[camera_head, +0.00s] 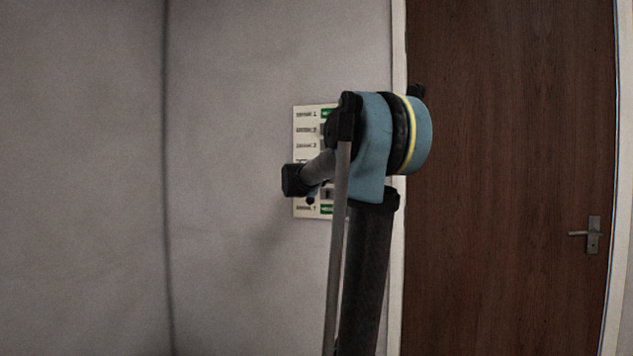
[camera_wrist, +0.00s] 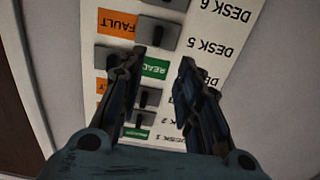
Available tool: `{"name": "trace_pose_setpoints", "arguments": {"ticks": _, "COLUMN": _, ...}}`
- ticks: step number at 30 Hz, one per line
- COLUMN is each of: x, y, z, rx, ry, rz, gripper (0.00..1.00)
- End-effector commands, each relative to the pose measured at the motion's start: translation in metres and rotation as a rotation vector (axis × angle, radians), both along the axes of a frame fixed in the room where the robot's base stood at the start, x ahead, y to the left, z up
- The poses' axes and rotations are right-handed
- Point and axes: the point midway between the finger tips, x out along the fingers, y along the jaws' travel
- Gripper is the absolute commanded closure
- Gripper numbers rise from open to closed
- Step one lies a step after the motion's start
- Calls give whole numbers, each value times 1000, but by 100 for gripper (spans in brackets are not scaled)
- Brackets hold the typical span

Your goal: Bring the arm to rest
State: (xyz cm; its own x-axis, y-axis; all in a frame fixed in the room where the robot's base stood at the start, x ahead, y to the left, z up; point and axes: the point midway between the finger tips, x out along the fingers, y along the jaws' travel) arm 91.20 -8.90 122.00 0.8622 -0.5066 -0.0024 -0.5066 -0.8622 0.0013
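My gripper (camera_wrist: 162,66) shows in the wrist view with its two dark fingers apart and the panel visible between them. It is open and holds nothing that I can see. Its fingertips are in front of the white labelled panel (camera_wrist: 222,62), near a green READY label (camera_wrist: 156,68); whether they touch it I cannot tell. In the head view my blue and black arm stands raised in front of the panel (camera_head: 300,122) and covers much of it. The gripper fingers cannot be made out there.
The panel has DESK labels, orange FAULT labels (camera_wrist: 117,24) and several grey blocks with dark parts (camera_wrist: 157,33). It is on a grey wall (camera_head: 230,90). A brown wooden door (camera_head: 510,120) with a metal handle (camera_head: 592,235) is at the right. No cable is clearly visible.

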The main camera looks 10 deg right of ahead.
Motion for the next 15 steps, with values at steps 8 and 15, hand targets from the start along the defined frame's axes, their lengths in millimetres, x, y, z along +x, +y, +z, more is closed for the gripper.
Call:
{"name": "trace_pose_setpoints", "arguments": {"ticks": 8, "x": 0, "y": 0, "z": 0, "rx": 0, "ry": 0, "rz": 1, "gripper": 68}}
{"name": "trace_pose_setpoints", "arguments": {"ticks": 15, "x": -37, "y": -16, "z": -26, "rx": 18, "ry": 72, "rz": -56, "gripper": 68}}
